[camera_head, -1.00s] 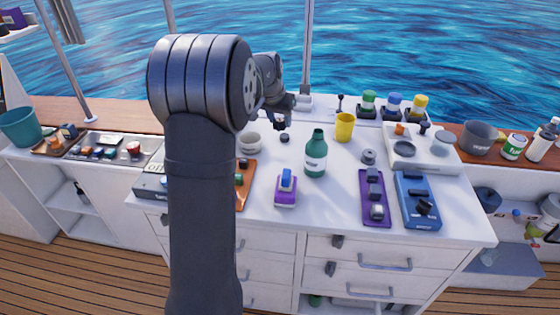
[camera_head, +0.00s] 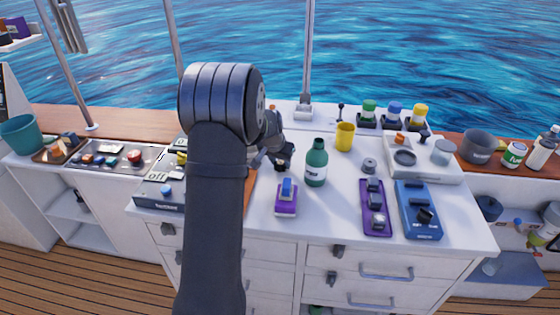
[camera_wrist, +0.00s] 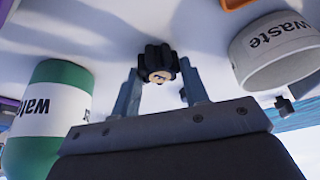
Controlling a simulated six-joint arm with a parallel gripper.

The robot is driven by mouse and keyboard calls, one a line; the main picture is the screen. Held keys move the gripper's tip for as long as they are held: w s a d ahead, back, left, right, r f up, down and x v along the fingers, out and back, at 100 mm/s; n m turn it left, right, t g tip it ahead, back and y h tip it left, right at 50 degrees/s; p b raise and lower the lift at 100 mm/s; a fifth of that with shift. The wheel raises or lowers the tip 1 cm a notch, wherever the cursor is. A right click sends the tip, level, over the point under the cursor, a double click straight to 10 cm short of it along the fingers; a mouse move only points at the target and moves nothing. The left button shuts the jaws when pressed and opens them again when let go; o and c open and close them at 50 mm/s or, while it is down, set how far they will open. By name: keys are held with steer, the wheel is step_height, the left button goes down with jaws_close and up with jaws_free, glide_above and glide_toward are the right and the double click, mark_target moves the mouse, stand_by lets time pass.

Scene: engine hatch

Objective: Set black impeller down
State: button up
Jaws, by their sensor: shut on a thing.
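The black impeller (camera_wrist: 158,58) is a small ribbed dark piece with a pale brownish centre. In the wrist view it sits between the two fingertips of my gripper (camera_wrist: 159,78), which is shut on it. In the head view my gripper (camera_head: 284,161) is over the white worktop (camera_head: 335,220), left of the green bottle (camera_head: 316,164). The impeller is too small and dark there to tell from the fingers. I cannot tell whether it touches the worktop.
The green bottle also stands close by at the left of the wrist view (camera_wrist: 48,120). A pale bowl marked waste (camera_wrist: 275,52) is at the right there. A purple-based block (camera_head: 286,197) is in front, a yellow cup (camera_head: 345,137) behind. My arm hides part of the left worktop.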

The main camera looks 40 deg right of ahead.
steer(key=shift+f, duration=0.1)
steer(key=o, duration=1)
steer(key=v, duration=1.2)
